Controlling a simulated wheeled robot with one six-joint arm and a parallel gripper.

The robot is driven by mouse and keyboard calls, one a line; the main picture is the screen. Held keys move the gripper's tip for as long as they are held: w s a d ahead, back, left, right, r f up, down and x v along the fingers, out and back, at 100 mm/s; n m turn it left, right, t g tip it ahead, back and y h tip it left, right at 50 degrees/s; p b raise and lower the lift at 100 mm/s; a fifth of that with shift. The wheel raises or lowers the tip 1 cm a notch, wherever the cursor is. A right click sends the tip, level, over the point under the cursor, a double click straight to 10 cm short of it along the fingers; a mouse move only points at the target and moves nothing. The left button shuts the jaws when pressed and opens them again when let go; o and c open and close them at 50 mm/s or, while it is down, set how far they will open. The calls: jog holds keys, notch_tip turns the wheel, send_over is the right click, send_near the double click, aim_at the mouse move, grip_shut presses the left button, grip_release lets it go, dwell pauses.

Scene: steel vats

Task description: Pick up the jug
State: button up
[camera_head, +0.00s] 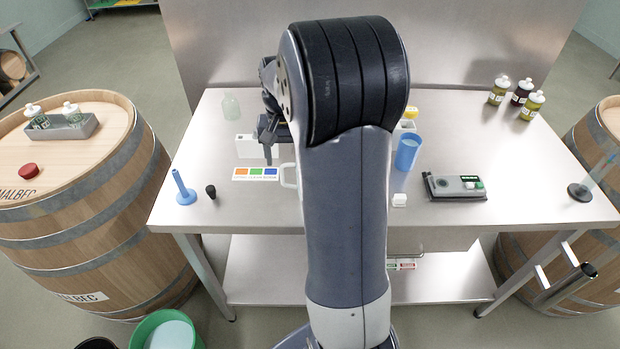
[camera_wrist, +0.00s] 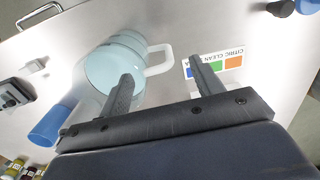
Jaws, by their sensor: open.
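The jug (camera_wrist: 112,68) is pale blue with a white handle (camera_wrist: 158,60), and stands on the steel table. In the head view only its white handle (camera_head: 288,175) shows, left of my arm, which hides the body. My gripper (camera_wrist: 162,70) is open and empty. In the wrist view one finger overlaps the jug's body and the other lies past the handle, by the label card, so the handle appears between them. The fingers look apart from the jug, but I cannot tell the height gap. In the head view my gripper (camera_head: 268,132) is partly hidden by my arm.
A blue cup (camera_head: 408,152) and a small white block (camera_head: 399,200) stand right of my arm. A colour-striped card (camera_head: 256,174) and white box (camera_head: 247,147) are left. A grey device (camera_head: 456,187) lies further right. Barrels (camera_head: 90,200) flank the table. The table's right middle is clear.

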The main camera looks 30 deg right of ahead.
notch_tip(320, 180, down, 5)
jog(key=shift+f+p, duration=0.1)
jog(key=shift+p, duration=0.4)
jog(key=shift+c, duration=0.2)
grip_shut()
